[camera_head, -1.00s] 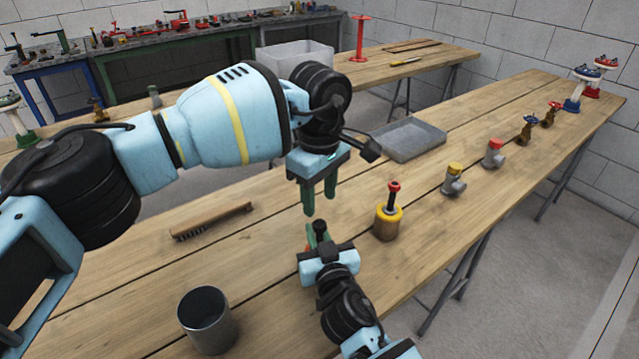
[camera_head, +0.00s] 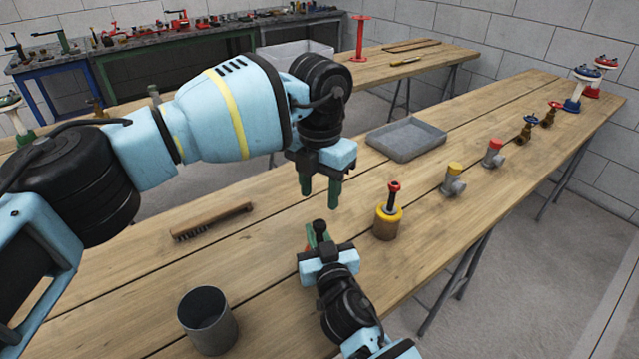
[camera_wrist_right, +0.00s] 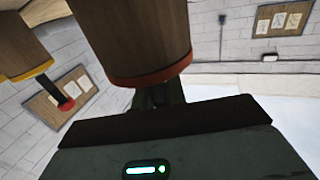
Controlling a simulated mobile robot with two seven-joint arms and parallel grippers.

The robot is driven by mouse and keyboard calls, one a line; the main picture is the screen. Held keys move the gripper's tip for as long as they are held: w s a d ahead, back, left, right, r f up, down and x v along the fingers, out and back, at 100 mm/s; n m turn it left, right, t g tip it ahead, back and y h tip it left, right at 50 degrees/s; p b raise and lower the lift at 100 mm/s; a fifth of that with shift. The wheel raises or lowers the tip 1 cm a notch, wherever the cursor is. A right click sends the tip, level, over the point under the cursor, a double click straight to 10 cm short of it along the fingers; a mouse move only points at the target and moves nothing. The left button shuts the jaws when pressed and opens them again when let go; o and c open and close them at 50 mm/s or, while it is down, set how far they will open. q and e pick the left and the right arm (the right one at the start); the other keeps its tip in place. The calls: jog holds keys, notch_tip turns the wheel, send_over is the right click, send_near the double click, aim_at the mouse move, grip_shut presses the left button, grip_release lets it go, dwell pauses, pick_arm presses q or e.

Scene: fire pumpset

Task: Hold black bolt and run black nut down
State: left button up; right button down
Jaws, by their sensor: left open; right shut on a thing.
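My right gripper (camera_head: 315,242) is low over the near table, its green fingers shut on the black bolt. The black nut (camera_head: 320,227) shows as a dark top just above those fingers. In the right wrist view, which looks upside down, a wooden stand with a red rim (camera_wrist_right: 135,45) is close up, and the dark fingers (camera_wrist_right: 158,97) meet by its rim, hiding the bolt's shaft. My left gripper (camera_head: 320,196) is open and empty, pointing down with its fingertips above the nut and apart from it.
A yellow-topped wooden stand with a red-tipped bolt (camera_head: 388,220) is close on the right. A grey cup (camera_head: 207,320), a brush (camera_head: 212,221) and a grey tray (camera_head: 406,139) lie around. Pipe fittings and valves line the right edge.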

aim_at(319, 223)
pick_arm(q)
jog(key=n, duration=0.3)
jog(key=shift+r, duration=0.15)
jog(key=n, duration=0.5)
jog(key=shift+r, duration=0.15)
jog(key=n, duration=0.6)
jog(key=shift+r, duration=0.15)
jog(key=shift+f, duration=4)
jog(key=shift+c, duration=0.2)
